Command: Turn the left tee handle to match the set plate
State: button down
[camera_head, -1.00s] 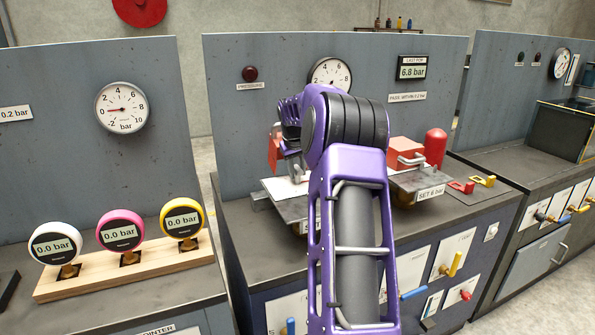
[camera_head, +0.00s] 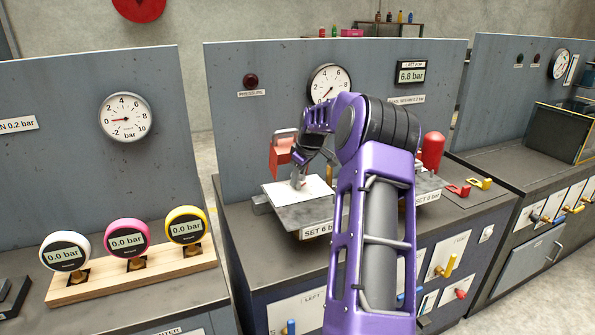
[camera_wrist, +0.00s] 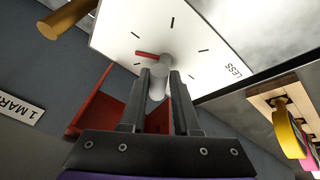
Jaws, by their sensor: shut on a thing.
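The left tee handle (camera_wrist: 158,80) is pale grey, with a red pointer at its base, and stands on a white dial plate (camera_wrist: 205,40) with black tick marks and the word LESS. The red pointer lies towards the left of the wrist view. My gripper (camera_wrist: 160,82) is shut on the tee handle, one dark finger on each side. In the head view my gripper (camera_head: 300,178) reaches down to the white plate (camera_head: 318,190), and the handle is mostly hidden. The set plate (camera_head: 315,230), at the grey block's front, starts SET 6; my arm covers its end.
A red block with a handle (camera_head: 282,158) stands behind the plate. A pressure gauge (camera_head: 329,84) on the panel is partly covered by my arm. A red cylinder (camera_head: 433,152) and a second SET plate (camera_head: 428,197) are to the right. Three round gauges (camera_head: 127,238) stand on a wooden rack at left.

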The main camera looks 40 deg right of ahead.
jog(key=n+y, duration=0.2)
jog(key=n, duration=0.3)
jog(key=shift+d, duration=0.15)
jog(key=n+y, duration=0.1)
jog(key=n, duration=0.1)
jog(key=n+g+y, duration=0.1)
jog(key=n, duration=0.2)
jog(key=shift+s, duration=0.1)
jog(key=shift+n, duration=0.3)
jog(key=c, duration=0.7)
grip_release()
jog(key=shift+o, duration=0.2)
jog(key=shift+r, duration=0.1)
